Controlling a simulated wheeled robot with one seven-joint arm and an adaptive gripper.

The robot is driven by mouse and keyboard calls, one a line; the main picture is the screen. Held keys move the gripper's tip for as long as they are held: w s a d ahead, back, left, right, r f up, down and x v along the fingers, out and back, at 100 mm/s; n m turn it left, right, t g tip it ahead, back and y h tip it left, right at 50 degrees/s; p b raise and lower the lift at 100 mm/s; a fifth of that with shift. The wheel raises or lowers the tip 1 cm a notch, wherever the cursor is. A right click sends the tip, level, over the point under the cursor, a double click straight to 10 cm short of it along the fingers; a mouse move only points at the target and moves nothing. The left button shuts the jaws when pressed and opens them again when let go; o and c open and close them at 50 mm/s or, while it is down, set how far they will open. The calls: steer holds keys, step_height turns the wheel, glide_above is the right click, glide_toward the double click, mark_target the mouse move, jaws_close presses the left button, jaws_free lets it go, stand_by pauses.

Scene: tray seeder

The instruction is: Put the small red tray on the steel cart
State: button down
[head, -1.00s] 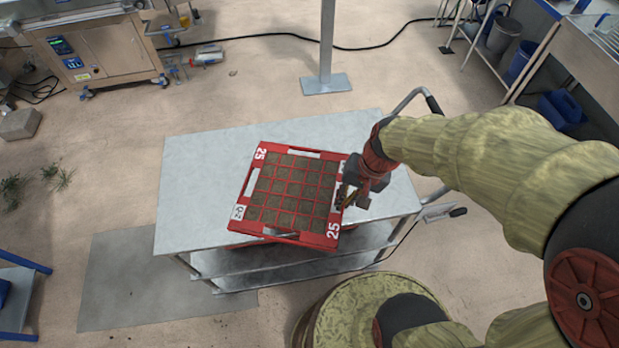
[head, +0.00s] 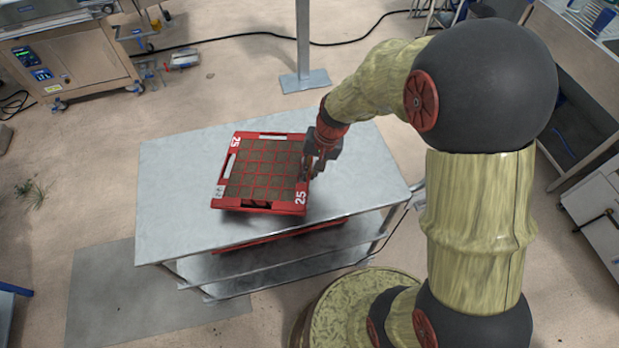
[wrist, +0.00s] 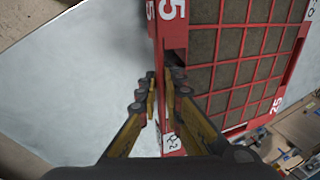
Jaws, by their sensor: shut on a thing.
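The small red tray (head: 240,207) has a red grid of soil-filled cells and white "25" marks. It is over the top of the steel cart (head: 355,175), left of its middle. My gripper (head: 312,165) is shut on the tray's right rim. In the wrist view the fingers (wrist: 161,88) pinch the tray's red rim (wrist: 174,58), with the cart's bare top (wrist: 85,85) to the left. Some shadow shows beside the tray. I cannot tell whether its underside touches the cart.
Something red (head: 280,237) lies on the shelf under the cart's top. A metal post on a base plate (head: 304,80) stands behind the cart, and a machine (head: 65,65) is at the back left. The cart top is clear around the tray.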

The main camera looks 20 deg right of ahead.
steer(key=x, duration=0.1)
steer(key=b+x, duration=0.1)
steer(key=x, duration=0.1)
steer(key=shift+d+f, duration=0.3)
steer(key=c, duration=2)
jaws_free()
steer(key=shift+r, duration=0.1)
steer(key=s+d+r+n+t+h+p, duration=0.1)
steer(key=s+r+p, duration=0.15)
steer(key=r, duration=0.85)
steer(key=s+d+r+n+t+p, duration=0.1)
steer(key=s+r, duration=0.3)
steer(key=r, duration=0.7)
steer(key=s+r+n, duration=0.1)
steer(key=s+r, duration=0.1)
steer(key=s, duration=0.2)
steer(key=s+d+r+n+t+h, duration=0.1)
steer(key=s+r, duration=0.2)
steer(key=s, duration=0.1)
steer(key=s+r+t, duration=0.1)
steer(key=s+r, duration=0.2)
steer(key=s, duration=0.1)
steer(key=shift+d+r+n+h, duration=0.2)
steer(key=shift+n+h, duration=0.1)
steer(key=shift+n, duration=0.1)
